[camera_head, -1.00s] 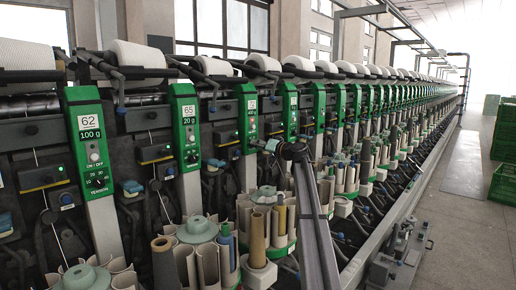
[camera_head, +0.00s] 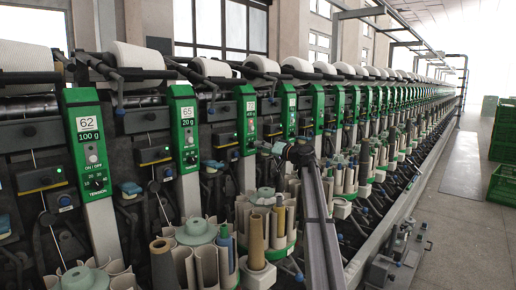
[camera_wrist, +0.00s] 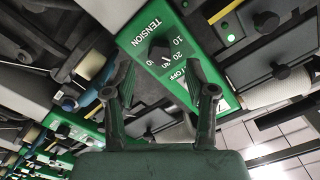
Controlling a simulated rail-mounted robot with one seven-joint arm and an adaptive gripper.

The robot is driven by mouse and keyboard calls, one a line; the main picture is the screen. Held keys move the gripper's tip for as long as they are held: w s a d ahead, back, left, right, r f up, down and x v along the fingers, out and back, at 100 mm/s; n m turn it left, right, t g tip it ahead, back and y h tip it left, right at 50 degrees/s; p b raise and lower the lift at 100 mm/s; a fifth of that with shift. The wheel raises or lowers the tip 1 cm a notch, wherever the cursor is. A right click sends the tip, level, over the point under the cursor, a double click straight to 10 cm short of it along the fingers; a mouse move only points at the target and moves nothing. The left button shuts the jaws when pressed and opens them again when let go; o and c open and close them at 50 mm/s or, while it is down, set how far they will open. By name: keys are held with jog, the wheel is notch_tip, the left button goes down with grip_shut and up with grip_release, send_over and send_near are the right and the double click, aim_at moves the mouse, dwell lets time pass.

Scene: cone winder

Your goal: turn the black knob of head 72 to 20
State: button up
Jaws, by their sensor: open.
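The green panel of the third head from the left (camera_head: 251,118), seemingly head 72, has a small number plate too small to read surely. In the wrist view a green tension panel (camera_wrist: 190,24) fills the top, upside down and tilted. Its black knob (camera_wrist: 160,50) sits beside the printed 10, 20 and 30. My gripper (camera_wrist: 168,82) is open, its two fingers spread below the knob in that view, with nothing between them. The knob appears clear of both fingers; its exact pointer setting is hard to read.
Neighbouring panels 62 (camera_head: 86,127) and 65 (camera_head: 187,125) stand to the left. Bobbin holders with tubes (camera_head: 257,238) stand low in front of the machine. White cones (camera_head: 138,58) run along the top. The aisle floor (camera_head: 460,220) at right is clear, with green crates (camera_head: 503,183) beyond.

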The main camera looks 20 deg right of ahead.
jog(key=v, duration=0.8)
jog(key=shift+d+r, duration=0.1)
